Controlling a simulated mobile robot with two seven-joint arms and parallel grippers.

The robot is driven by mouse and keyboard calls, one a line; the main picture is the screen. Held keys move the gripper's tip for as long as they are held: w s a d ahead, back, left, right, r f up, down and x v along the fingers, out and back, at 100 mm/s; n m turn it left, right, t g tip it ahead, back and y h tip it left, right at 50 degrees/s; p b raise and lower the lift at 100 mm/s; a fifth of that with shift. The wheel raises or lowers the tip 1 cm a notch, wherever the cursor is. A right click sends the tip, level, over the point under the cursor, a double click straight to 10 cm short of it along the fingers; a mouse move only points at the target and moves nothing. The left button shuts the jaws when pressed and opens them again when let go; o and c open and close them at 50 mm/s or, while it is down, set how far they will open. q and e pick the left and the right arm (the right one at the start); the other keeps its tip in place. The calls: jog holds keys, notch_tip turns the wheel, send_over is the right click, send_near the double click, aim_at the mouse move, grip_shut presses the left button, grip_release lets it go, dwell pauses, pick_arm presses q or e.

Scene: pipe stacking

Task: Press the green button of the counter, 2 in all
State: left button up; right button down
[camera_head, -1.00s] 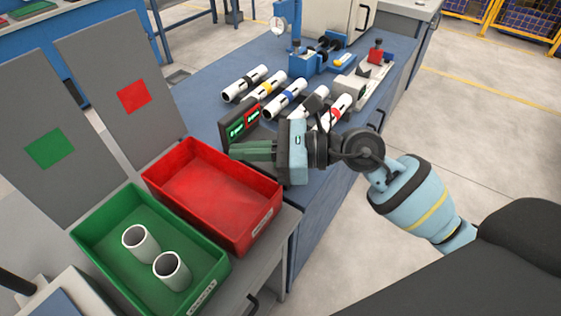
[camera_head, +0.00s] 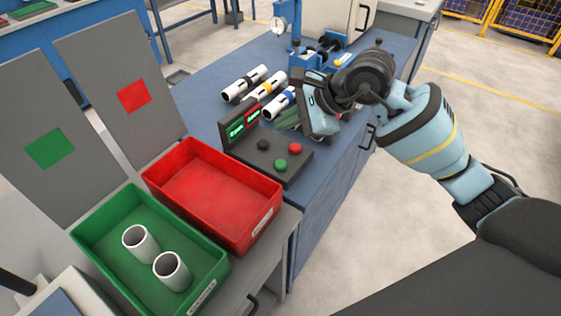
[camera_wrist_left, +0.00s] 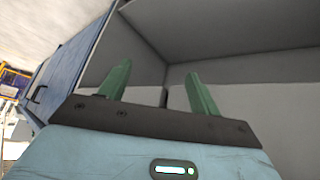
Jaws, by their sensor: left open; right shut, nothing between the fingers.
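The counter (camera_head: 262,150) stands on the blue bench, with a small upright display panel at its back. On its dark base are a green button (camera_head: 281,163), a red button and a black button. All three buttons are uncovered. My right gripper (camera_head: 286,120) is shut and empty, behind and right of the counter, near the white pipes. It does not touch the green button. My left gripper (camera_wrist_left: 160,88) is open and empty in the left wrist view, in front of grey panels. It does not show in the head view.
A red bin (camera_head: 215,195) stands empty in front of the counter. A green bin (camera_head: 100,235) beside it holds two white pipe pieces (camera_head: 172,270). Several banded pipes (camera_head: 245,83) lie behind the counter, near a blue fixture (camera_head: 310,60). The floor to the right is clear.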

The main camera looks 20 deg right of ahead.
jog(key=shift+f, duration=0.15)
jog(key=b, duration=0.5)
send_over(285, 164)
notch_tip(285, 164, down, 8)
jog(key=shift+r, duration=0.1)
jog(key=shift+f, duration=0.4)
dwell(0.3)
dwell(0.7)
jog(key=shift+f, duration=0.1)
dwell(0.4)
jog(key=shift+f+b, duration=0.3)
jog(key=shift+b, duration=0.15)
